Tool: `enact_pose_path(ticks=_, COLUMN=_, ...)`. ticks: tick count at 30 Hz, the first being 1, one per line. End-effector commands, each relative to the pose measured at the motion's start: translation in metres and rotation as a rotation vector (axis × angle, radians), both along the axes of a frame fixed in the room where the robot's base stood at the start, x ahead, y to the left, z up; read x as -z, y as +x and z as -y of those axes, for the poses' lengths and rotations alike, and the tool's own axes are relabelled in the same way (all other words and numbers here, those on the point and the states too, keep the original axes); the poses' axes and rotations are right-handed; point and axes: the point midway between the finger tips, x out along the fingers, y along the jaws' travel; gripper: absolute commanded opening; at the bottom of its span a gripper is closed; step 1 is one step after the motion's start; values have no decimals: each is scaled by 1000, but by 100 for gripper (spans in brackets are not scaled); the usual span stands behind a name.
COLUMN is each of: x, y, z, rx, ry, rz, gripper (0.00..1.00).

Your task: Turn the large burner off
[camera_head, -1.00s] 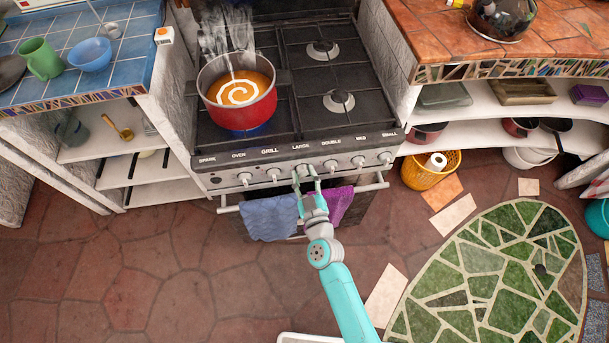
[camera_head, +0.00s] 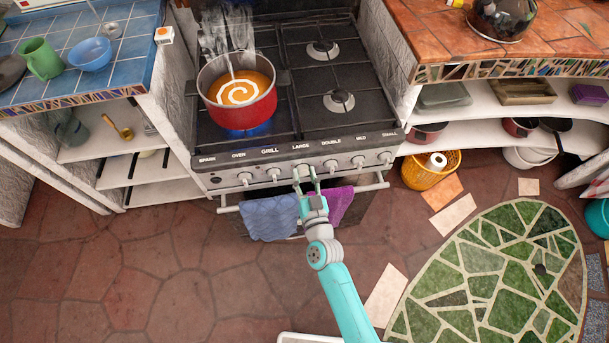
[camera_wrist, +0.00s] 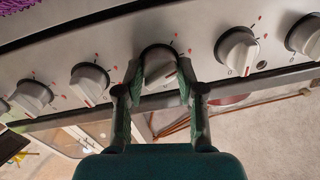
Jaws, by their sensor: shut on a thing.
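The stove's control panel (camera_head: 210,181) carries a row of white knobs under labels. My gripper (camera_head: 306,173) is at the knob under the label LARGE. In the wrist view my gripper (camera_wrist: 160,82) has a finger on each side of the large burner's knob (camera_wrist: 160,68) and is shut on it. The knob's lower part shows between the fingers. A red pot (camera_head: 245,110) of orange soup with a white swirl stands on the left front burner. A blue glow (camera_head: 262,130) shows under the pot, and steam rises above it.
Neighbouring knobs stand close on both sides, such as the one in the wrist view (camera_wrist: 236,50). A blue towel (camera_head: 268,218) and a purple towel (camera_head: 335,208) hang from the oven rail (camera_head: 372,187) below my gripper. The floor at left is clear.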

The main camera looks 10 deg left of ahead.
Motion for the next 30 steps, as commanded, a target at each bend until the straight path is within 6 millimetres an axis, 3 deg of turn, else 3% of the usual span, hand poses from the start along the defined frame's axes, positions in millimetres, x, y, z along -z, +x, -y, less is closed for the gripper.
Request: enact_pose_path(ticks=30, x=1, y=1, z=1, rx=2, ry=932, rz=-265, gripper=3)
